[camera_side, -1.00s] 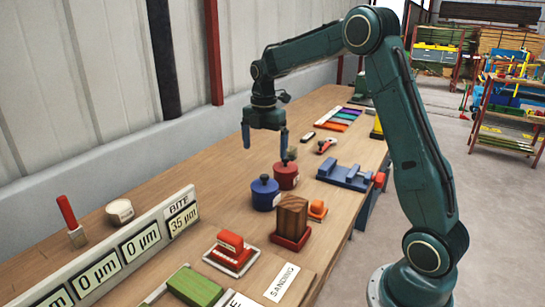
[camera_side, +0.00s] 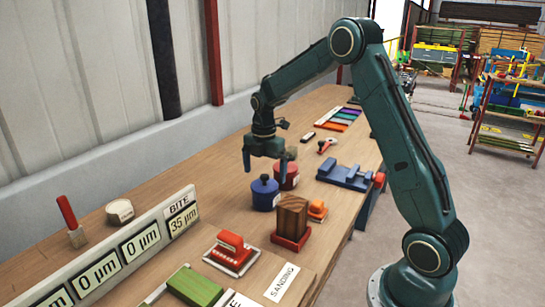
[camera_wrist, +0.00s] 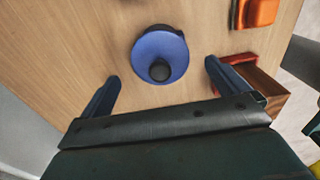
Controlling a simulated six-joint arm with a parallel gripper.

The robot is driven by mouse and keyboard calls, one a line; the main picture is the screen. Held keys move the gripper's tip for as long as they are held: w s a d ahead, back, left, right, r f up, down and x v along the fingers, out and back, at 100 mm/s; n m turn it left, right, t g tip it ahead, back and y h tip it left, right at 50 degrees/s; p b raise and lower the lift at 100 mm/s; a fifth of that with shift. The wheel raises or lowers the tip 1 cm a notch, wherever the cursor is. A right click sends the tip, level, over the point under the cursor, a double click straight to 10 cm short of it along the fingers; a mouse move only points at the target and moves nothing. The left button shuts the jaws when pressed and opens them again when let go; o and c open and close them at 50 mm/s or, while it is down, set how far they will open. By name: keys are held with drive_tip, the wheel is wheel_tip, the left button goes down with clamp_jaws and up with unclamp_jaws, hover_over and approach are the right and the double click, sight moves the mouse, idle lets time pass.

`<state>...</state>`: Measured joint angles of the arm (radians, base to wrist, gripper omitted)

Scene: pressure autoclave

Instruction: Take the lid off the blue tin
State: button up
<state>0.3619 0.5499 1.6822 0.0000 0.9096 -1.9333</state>
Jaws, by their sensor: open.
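The blue tin (camera_side: 265,200) stands upright on the wooden bench with its blue lid (camera_side: 265,184) on, a dark round knob at the lid's middle. In the wrist view the lid (camera_wrist: 146,58) and its knob (camera_wrist: 160,70) show from above, a little beyond and between the finger tips. My gripper (camera_side: 265,165) is open and empty, pointing down just above the lid. In the wrist view my gripper (camera_wrist: 163,72) has one finger on each side of the lid, both apart from it. The tin's body is mostly hidden under the lid in the wrist view.
A red tin (camera_side: 287,178) stands close behind the blue one, partly hidden by my gripper. A wooden block (camera_side: 292,214) in a red base, an orange tool (camera_side: 317,209) and a blue vise (camera_side: 346,177) stand to the right.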

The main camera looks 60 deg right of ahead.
sight(265, 181)
drive_tip(key=shift+f, duration=1.45)
drive_tip(key=c, duration=1.1)
